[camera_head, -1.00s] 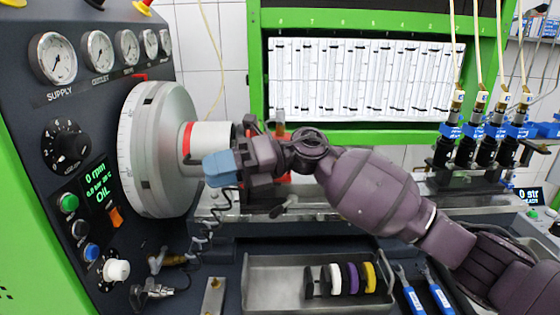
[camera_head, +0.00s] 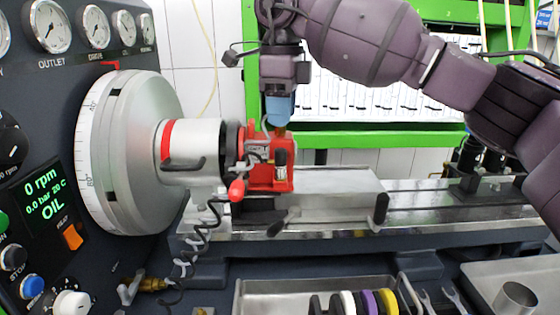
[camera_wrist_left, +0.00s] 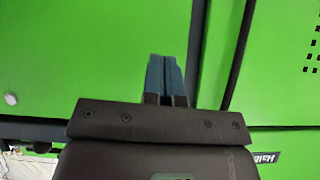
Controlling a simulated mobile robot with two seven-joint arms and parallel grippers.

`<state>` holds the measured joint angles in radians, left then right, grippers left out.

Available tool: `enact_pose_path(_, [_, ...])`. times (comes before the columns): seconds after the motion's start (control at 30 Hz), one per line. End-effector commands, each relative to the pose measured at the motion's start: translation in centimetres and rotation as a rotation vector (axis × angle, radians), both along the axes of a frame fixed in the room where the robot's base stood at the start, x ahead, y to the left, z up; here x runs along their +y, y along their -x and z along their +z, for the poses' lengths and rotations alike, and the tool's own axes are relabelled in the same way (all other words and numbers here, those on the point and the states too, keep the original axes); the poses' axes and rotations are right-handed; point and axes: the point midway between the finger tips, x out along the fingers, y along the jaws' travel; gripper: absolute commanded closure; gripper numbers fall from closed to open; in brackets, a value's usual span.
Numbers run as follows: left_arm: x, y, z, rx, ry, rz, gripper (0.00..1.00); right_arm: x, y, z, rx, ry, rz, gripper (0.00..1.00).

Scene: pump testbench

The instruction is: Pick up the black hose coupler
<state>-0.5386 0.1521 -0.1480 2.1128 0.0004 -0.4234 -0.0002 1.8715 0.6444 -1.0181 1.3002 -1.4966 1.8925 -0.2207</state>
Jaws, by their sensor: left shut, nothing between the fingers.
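Several upright disc-shaped pieces stand in a metal tray (camera_head: 260,301) at the bottom of the head view. Black discs (camera_head: 316,304) are at the left of the row; I cannot tell whether one of them is the hose coupler. My right gripper (camera_head: 279,122) points down just above the red pump unit (camera_head: 268,172), well away from the tray. Its blue fingers overlap from this side, so their opening is unclear, as is any contact with the unit. My left gripper (camera_wrist_left: 165,75) is shut and empty in the left wrist view, in front of green panels.
White, purple (camera_head: 369,302) and yellow discs stand beside the black ones. The large grey drum (camera_head: 135,145) and gauge panel are at the left. A metal rail (camera_head: 440,212) crosses behind the tray. A metal cup (camera_head: 515,298) is at the lower right.

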Motion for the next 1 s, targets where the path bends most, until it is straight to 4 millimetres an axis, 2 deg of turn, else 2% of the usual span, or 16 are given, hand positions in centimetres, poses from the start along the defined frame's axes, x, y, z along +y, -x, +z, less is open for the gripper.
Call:
enact_pose_path(0.17, [0.0, 0.1, -0.2, 0.004, 0.0, 0.0, 1.0, -0.1, -0.1, -1.4, -0.001, 0.008, -0.002, 0.63])
enact_pose_path(0.4, [0.0, 0.3, -0.7, 0.012, 0.0, 0.0, 1.0, -0.1, -0.1, -4.8, 0.002, 0.006, -0.001, 0.63])
enact_pose_path(0.67, [0.0, 0.3, -0.7, 0.011, 0.0, 0.0, 1.0, 0.0, -0.1, -6.4, 0.0, 0.005, -0.001, 0.63])
enact_pose_path(0.9, [0.1, 0.3, -1.4, 0.02, -0.002, -0.001, 1.0, 0.2, -0.2, -9.8, 0.003, 0.004, -0.001, 0.63])
enact_pose_path(1.0, [0.1, 0.1, -1.5, 0.018, -0.004, -0.004, 1.0, 0.2, -0.2, -10.6, 0.001, 0.004, -0.001, 0.63])
